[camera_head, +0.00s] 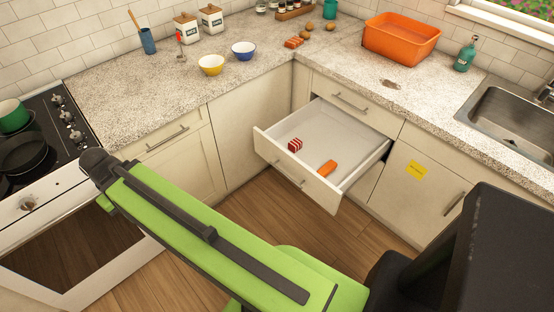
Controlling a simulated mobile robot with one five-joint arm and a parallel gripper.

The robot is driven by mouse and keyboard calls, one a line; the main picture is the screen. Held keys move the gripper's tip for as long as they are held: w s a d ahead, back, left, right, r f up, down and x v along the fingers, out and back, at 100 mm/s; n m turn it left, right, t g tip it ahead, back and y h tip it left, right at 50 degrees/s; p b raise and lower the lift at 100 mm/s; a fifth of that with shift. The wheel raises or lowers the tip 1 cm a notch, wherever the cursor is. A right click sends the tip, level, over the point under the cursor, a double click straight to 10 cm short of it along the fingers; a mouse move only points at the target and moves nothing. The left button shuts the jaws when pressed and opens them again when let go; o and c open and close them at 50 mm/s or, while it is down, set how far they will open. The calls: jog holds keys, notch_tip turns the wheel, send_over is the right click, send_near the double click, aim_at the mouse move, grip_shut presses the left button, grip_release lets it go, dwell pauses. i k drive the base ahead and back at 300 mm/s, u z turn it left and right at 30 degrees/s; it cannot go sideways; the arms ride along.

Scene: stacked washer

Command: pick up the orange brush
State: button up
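A small plain orange oblong (327,168) lies in the open drawer (350,160), near its front right. It looks like the orange brush, but I cannot make out bristles. My green arm crosses the lower left of the view, ending in a dark joint at the upper left, in front of the oven. My gripper's fingers do not show. Nothing of my arm is seen touching the orange thing.
A red-and-white striped item (294,145) lies beside it in the drawer. An orange-red item (293,42), an orange tub (401,38), a yellow bowl (211,66) and a blue bowl (243,51) stand on the counter. The open drawer juts over bare floor.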

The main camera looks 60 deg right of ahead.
aim_at(330, 166)
jog(key=z, duration=1.95)
jog(key=k, duration=0.85)
jog(key=u, duration=0.05)
jog(key=i, duration=0.85)
jog(key=z, duration=0.05)
